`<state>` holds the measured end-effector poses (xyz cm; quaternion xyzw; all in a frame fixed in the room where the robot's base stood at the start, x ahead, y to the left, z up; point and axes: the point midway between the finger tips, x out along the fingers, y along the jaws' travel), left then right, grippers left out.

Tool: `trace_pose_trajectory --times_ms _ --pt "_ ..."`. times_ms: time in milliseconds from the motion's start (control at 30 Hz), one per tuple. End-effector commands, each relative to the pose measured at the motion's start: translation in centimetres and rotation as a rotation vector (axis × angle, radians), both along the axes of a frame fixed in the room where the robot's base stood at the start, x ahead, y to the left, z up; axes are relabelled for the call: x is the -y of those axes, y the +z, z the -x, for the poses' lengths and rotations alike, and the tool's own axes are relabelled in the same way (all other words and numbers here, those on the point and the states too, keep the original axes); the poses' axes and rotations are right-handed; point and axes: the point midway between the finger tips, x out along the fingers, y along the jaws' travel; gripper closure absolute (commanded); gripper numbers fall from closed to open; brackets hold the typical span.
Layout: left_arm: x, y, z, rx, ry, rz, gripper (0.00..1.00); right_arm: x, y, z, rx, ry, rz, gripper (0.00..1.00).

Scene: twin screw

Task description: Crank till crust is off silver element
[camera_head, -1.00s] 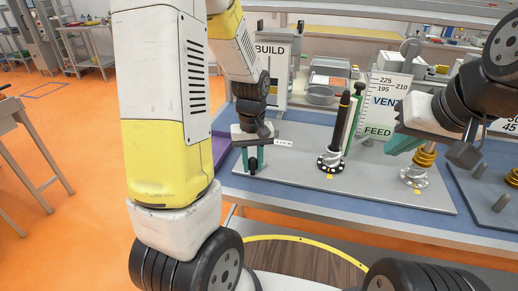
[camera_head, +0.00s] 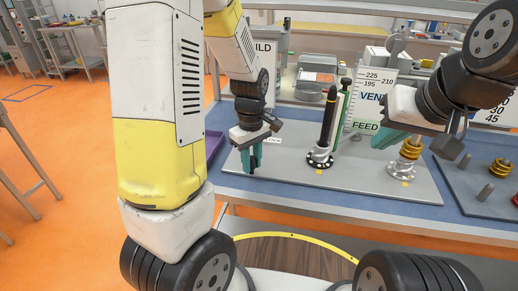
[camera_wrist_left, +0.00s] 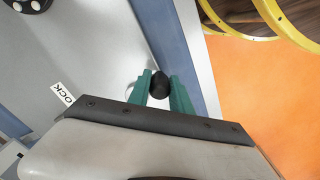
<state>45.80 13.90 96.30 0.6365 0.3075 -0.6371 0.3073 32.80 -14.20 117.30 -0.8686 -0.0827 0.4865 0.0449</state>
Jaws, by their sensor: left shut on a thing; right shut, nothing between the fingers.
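My left gripper (camera_head: 250,160) points down at the left end of the grey plate (camera_head: 290,178), its teal fingers shut on a black knob (camera_wrist_left: 159,84). In the head view the fingers mostly hide the knob. A silver spiral element (camera_head: 320,153) stands upright on a black flange with a dark rod rising above it. A second silver element (camera_head: 406,168) carries gold rings (camera_head: 411,148) further right. I cannot tell which part is crust. My right gripper (camera_head: 388,138) is shut and empty, above the plate just left of the gold rings.
A VENT/FEED scale board (camera_head: 374,98) is behind the right gripper. A label (camera_head: 273,141) sits near the left gripper. A second plate (camera_head: 485,190) with pegs lies at right. The plate's front middle is clear.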

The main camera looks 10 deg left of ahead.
Motion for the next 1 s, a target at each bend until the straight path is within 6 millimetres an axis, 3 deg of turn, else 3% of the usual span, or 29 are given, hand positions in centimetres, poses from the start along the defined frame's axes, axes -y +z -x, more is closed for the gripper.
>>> trace_pose_trajectory --times_ms 300,333,400,433,767,1000 --pt "0.0 0.1 -0.2 0.005 0.0 0.0 1.0 0.0 0.0 0.0 0.0 0.0 0.0 1.0" --pt "0.0 0.1 -0.2 0.005 0.0 0.0 0.69 0.0 0.0 0.0 0.0 0.0 0.0 1.0" --pt "0.0 0.1 -0.2 0.005 -0.001 0.0 0.55 0.0 0.0 0.0 0.0 0.0 0.0 1.0" --pt "0.0 0.1 -0.2 0.004 -0.001 0.0 0.53 0.0 0.0 0.0 0.0 0.0 0.0 1.0" --pt "0.0 0.3 -0.1 0.004 -0.001 0.0 0.53 0.0 0.0 0.0 0.0 0.0 0.0 1.0" --pt "0.0 3.9 -0.2 0.008 -0.002 0.001 0.53 0.0 0.0 0.0 0.0 0.0 0.0 1.0"
